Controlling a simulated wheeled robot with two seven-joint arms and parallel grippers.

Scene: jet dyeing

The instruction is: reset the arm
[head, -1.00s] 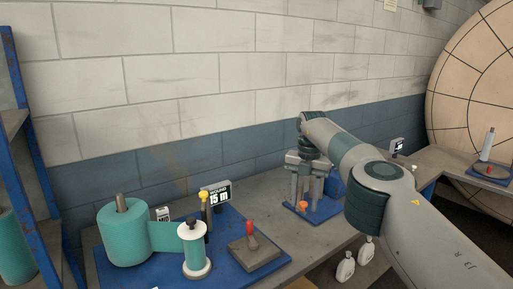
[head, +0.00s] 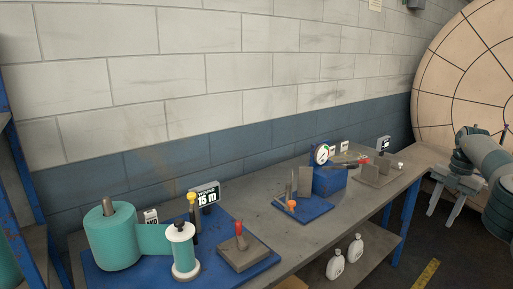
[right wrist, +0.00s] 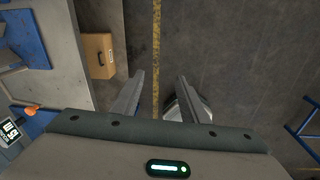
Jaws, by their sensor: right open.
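My right gripper (head: 445,204) is at the right edge of the head view, off the bench and in front of the large round panel. Its fingers point down, apart and empty. The right wrist view shows the open fingers (right wrist: 160,80) above bare floor, with nothing between them. My left gripper is in neither view.
The bench (head: 345,205) holds a teal fabric roll (head: 112,238), a red lever (head: 239,232) and a blue gauge unit (head: 328,180). A cardboard box (right wrist: 99,56) and a yellow floor line (right wrist: 156,40) lie near the gripper.

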